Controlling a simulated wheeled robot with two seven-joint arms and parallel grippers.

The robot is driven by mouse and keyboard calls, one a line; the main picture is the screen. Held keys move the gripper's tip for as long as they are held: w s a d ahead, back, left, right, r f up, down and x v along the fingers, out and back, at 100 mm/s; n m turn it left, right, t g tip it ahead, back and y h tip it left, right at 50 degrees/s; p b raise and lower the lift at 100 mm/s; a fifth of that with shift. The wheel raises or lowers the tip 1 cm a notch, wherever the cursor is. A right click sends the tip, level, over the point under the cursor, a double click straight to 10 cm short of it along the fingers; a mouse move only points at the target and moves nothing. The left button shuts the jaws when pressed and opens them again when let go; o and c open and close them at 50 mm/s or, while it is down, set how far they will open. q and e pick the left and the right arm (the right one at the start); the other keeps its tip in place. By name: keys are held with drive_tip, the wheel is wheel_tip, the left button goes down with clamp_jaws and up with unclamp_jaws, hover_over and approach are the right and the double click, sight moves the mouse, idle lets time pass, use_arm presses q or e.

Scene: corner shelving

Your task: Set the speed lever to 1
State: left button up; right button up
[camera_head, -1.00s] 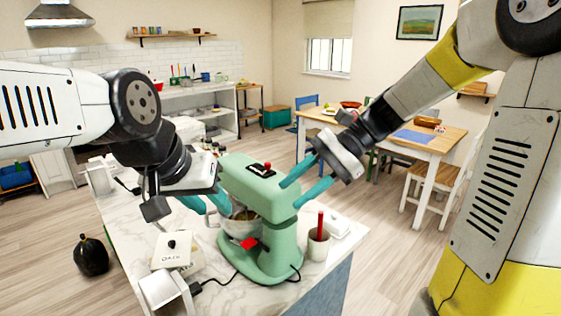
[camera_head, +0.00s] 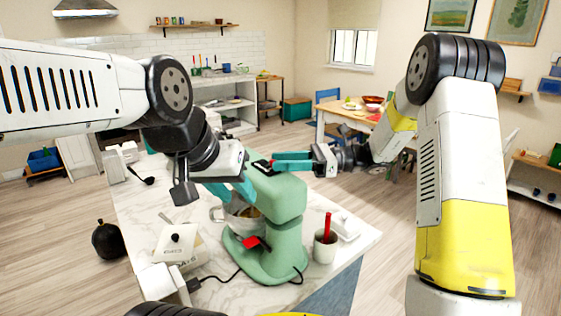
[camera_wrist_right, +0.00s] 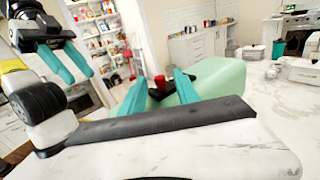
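The green stand mixer (camera_head: 278,200) stands on the marble counter. A red knob on a black plate is on top of its head; this knob (camera_wrist_right: 160,82) shows between my right fingers in the wrist view, with its surroundings partly covered in the head view. A second red lever (camera_head: 251,243) is low on the mixer's side. I cannot read any speed marks. My right gripper (camera_head: 275,161) is open at the top of the head, fingers on either side of the knob; contact is unclear. My left gripper (camera_head: 240,188) is open beside the head, above the bowl (camera_head: 230,216).
A white cup (camera_head: 325,250) with a red-handled tool stands right of the mixer. A white lidded box (camera_head: 172,252) and a power cable lie to the left. A black round object (camera_head: 107,240) is at the far left. A dining table (camera_head: 345,118) stands behind.

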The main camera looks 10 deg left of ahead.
drive_tip(key=shift+s+a, duration=0.15)
drive_tip(key=shift+a, duration=0.5)
drive_tip(key=shift+s+a, duration=0.15)
drive_tip(key=shift+a, duration=0.5)
clamp_jaws()
idle(0.5)
